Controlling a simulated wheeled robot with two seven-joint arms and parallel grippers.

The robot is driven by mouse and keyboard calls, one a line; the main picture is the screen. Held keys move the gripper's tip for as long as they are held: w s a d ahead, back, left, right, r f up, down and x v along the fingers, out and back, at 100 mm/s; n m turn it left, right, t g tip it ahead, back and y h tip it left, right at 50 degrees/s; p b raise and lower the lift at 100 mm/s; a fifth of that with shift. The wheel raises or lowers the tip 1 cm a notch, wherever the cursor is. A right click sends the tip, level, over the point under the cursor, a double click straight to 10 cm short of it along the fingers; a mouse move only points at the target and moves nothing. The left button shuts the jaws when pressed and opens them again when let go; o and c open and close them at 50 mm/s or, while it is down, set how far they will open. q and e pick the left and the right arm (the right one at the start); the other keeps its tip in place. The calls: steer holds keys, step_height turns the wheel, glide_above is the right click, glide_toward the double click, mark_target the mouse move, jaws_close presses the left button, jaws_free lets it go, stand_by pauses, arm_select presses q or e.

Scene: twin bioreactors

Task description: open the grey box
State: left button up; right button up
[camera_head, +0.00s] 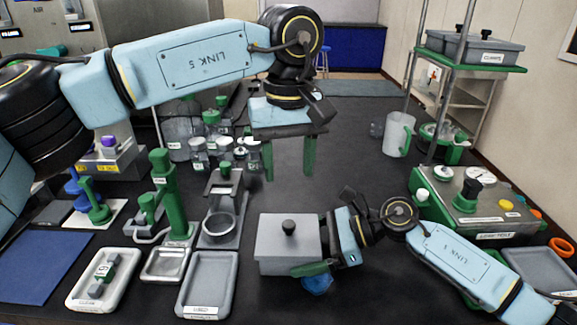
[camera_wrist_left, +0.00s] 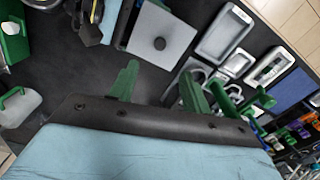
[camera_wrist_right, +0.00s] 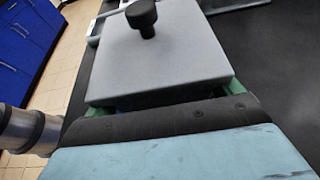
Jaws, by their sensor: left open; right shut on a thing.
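The grey box (camera_head: 275,256) stands on the black bench at front centre, its flat lid closed with a black knob (camera_head: 288,227) on top. It also shows in the left wrist view (camera_wrist_left: 172,28) and fills the upper right wrist view (camera_wrist_right: 165,62). My right gripper (camera_head: 318,265) is shut on the grey box at its right side, low down; its fingers are partly hidden by the box. My left gripper (camera_head: 290,158) is open and empty, fingers pointing down, above and behind the box, apart from the lid knob.
A grey tray (camera_head: 207,285) lies just left of the box, with a white tray (camera_head: 103,280) further left. A green stand (camera_head: 172,195) and several jars (camera_head: 200,155) stand behind. A green control unit (camera_head: 470,205) is at right. The bench behind the box is clear.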

mark_target(289, 223)
arm_select(q)
steer(key=shift+n, duration=0.8)
step_height(289, 223, down, 12)
steer(key=shift+w+f, duration=0.1)
jaws_close()
steer(key=shift+r, duration=0.25)
stand_by(0.5)
steer(key=shift+r, duration=0.95)
